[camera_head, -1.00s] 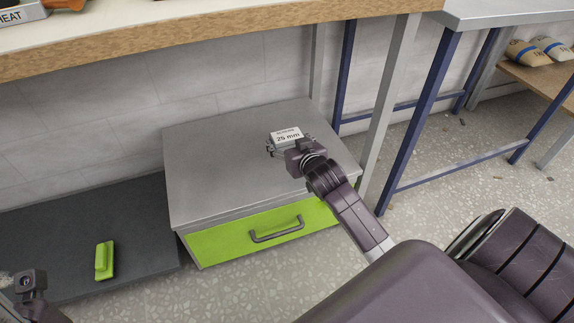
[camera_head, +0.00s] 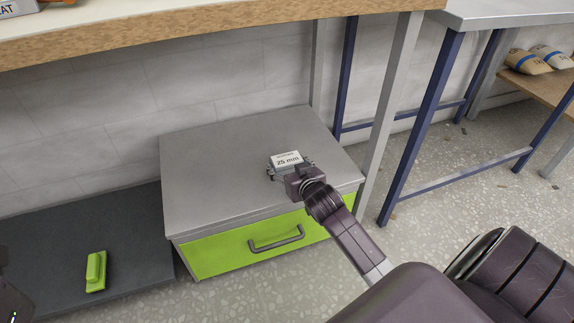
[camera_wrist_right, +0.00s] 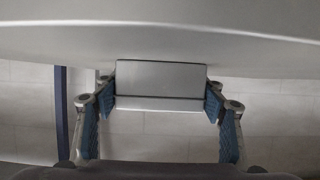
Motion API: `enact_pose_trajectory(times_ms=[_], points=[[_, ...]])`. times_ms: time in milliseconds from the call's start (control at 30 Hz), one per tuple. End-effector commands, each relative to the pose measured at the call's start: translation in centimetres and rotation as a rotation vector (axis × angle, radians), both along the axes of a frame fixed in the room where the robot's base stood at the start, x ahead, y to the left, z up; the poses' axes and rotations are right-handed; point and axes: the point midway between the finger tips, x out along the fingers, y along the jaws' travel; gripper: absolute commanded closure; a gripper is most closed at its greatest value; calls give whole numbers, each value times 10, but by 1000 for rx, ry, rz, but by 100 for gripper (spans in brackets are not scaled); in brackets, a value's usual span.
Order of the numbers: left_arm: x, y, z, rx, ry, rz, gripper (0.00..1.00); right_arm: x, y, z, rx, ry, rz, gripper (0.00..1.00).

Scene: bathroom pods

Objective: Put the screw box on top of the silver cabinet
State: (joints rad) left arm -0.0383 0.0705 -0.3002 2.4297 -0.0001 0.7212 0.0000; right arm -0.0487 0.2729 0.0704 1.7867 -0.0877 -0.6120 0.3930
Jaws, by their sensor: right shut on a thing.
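The screw box (camera_head: 287,160) is a small white and grey block labelled "25 mm". My right gripper (camera_head: 290,172) is shut on it. The box shows between the two fingers in the right wrist view (camera_wrist_right: 161,80). It is held over the right part of the silver cabinet's top (camera_head: 225,165). I cannot tell whether it touches the top. The cabinet has a flat grey top and a green drawer front with a dark handle. Only a dark sliver of my left arm shows at the lower left edge; its fingers are out of view.
A wooden worktop (camera_head: 200,38) runs above and behind the cabinet, with a grey leg at its right. A green object (camera_head: 96,271) lies on a dark low platform (camera_head: 60,235) at left. A blue-legged table (camera_head: 430,120) stands at right. The rest of the cabinet top is clear.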

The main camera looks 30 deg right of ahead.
Motion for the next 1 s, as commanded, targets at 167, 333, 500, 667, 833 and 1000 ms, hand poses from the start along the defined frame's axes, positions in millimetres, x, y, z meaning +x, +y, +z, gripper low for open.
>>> enact_pose_trajectory(times_ms=[167, 333, 500, 667, 833, 1000], points=[[0, 0, 0, 0, 1, 0, 60, 0, 0, -1, 0, 1, 0, 19], [0, 0, 0, 0, 1, 0, 60, 0, 0, -1, 0, 1, 0, 18], [0, 0, 0, 0, 1, -1, 60, 0, 0, 2, -1, 0, 0, 18], [0, 1, 2, -5, 15, -1, 60, -15, 4, 9, 2, 3, 0, 18], [3, 3, -7, -7, 79, -3, 60, -45, 11, 23, 3, 4, -1, 18], [2, 4, -14, -11, 127, -6, 60, -75, 18, 36, 2, 4, -2, 18]])
